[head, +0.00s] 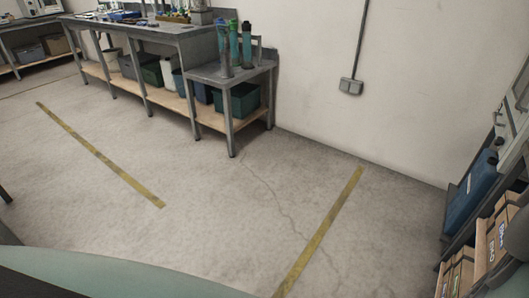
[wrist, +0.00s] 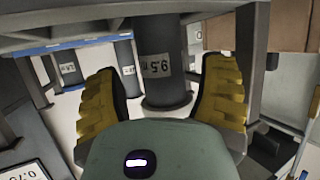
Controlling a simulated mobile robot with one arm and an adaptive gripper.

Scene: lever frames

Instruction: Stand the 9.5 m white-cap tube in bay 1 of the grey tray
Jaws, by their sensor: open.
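In the wrist view, a dark grey tube (wrist: 165,85) with a white label reading 9.5 shows between the yellow fingers of my gripper (wrist: 162,90). The label appears upside down. The gripper is open, with a gap between the tube and each finger. I cannot tell whether the tube is within the fingers or beyond their tips. Its cap is out of sight. The head view does not show my gripper. I cannot make out the grey tray or bay 1 for certain in either view.
Two other dark labelled tubes, a left one (wrist: 68,66) and a nearer one (wrist: 125,68), show in the wrist view. A grey metal post (wrist: 246,50) stands right of the tube.

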